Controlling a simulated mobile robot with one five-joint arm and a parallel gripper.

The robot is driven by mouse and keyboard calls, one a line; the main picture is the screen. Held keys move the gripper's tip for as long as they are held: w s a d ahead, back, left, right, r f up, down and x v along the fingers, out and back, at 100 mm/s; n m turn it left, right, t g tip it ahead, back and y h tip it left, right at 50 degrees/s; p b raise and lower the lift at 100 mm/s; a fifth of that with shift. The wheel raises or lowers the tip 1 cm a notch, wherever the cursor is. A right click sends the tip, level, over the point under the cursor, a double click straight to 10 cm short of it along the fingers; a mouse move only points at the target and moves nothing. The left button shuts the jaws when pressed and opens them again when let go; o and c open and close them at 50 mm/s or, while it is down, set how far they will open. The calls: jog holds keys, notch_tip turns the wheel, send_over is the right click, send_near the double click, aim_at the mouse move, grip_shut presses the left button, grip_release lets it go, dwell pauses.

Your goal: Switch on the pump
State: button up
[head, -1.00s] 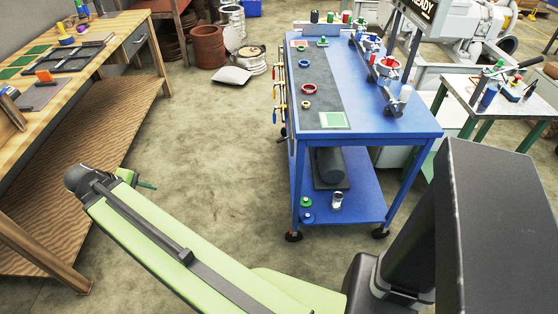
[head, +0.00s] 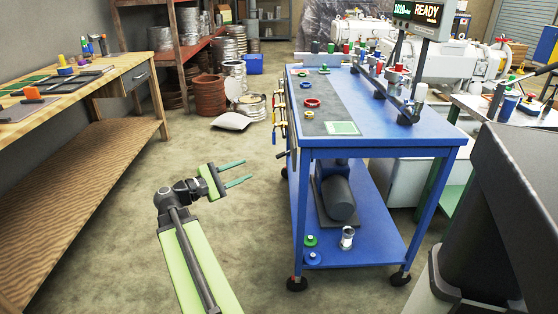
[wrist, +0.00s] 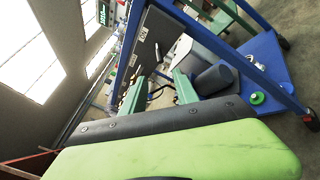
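The pump (head: 340,196), a dark grey cylinder on a dark base, sits on the lower shelf of the blue cart (head: 430,141). It also shows in the wrist view (wrist: 214,79), beyond my fingers. A grey panel with small white labels (wrist: 142,35) is on the cart's near side in the wrist view; the writing is too small to read surely. My gripper (head: 248,170) is in the air left of the cart, its two green fingers apart and empty, pointing toward the cart. The fingers show in the wrist view (wrist: 158,90). I cannot make out the pump's switch.
Red and yellow valve handles (head: 280,112) line the cart's left side. A display (head: 427,12) reading READY stands above the cart. A wooden workbench (head: 140,68) is at left. Green and blue fittings (head: 311,241) lie on the lower shelf.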

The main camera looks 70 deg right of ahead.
aim_at(276, 157)
jog(key=x, duration=1.5)
grip_shut()
